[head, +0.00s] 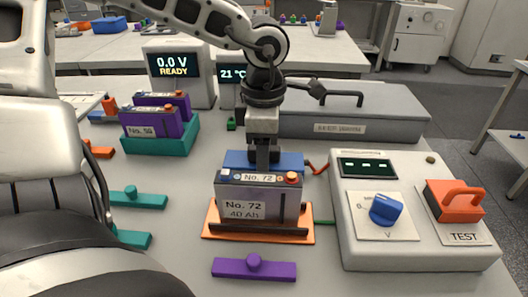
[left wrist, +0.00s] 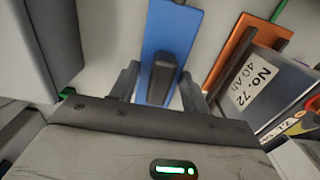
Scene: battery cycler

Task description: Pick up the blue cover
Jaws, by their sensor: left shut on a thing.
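The blue cover (head: 238,158) is a flat bar behind the grey battery No. 72 (head: 258,198), which hides part of it in the head view. In the left wrist view the blue cover (left wrist: 172,30) runs away from my gripper, with its knob between the fingers. My left gripper (head: 263,160) points down and is shut on the cover's knob; the left wrist view shows its fingers (left wrist: 160,88) on either side. I cannot tell whether the cover touches the table. My right gripper is not in view.
Battery No. 72 stands in an orange tray (head: 222,232), close to the cover. A purple cover (head: 252,268) lies in front, teal covers (head: 138,198) lie left. A test console (head: 400,255) stands right, a long grey case (head: 380,115) behind. Purple batteries (head: 150,122) sit in a teal tray.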

